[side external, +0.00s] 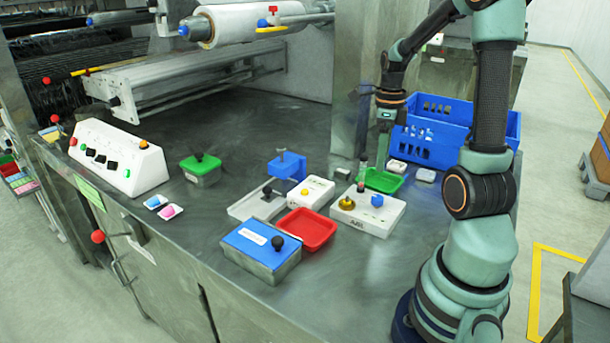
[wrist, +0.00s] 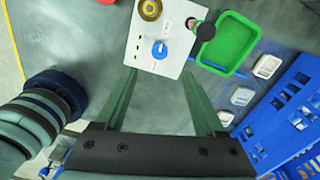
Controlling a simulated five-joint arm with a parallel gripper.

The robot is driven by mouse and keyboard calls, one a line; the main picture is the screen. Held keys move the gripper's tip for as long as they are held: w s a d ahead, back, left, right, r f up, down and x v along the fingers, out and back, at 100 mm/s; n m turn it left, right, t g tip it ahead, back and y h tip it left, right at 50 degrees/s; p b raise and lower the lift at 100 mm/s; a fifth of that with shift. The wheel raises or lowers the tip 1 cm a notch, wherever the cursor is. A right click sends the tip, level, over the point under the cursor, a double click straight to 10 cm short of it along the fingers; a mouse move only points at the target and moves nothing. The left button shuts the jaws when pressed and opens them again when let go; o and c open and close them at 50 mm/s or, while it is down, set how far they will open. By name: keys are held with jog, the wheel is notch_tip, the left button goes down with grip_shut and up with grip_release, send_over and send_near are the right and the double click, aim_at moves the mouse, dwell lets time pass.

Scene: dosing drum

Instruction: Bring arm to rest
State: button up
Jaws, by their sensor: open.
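My gripper (side external: 382,165) hangs with its fingers pointing down above the right part of the steel table, by the green tray (side external: 398,183). In the wrist view my gripper (wrist: 158,78) has its two green fingers wide apart, with only grey table between them. Just past the fingertips lies the white unit (wrist: 143,45) with a blue knob (wrist: 160,50) and a brass dial (wrist: 150,9). The same white unit (side external: 375,224) shows in the side view. My gripper holds nothing.
A blue crate (side external: 430,155) stands behind the green tray, with small white blocks nearby. A red tray (side external: 318,236), a blue-lidded box (side external: 252,247), a green-lidded box (side external: 203,176) and a control panel (side external: 115,157) stand left. The table between panel and boxes is fairly clear.

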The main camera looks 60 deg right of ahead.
jog(key=shift+r, duration=0.55)
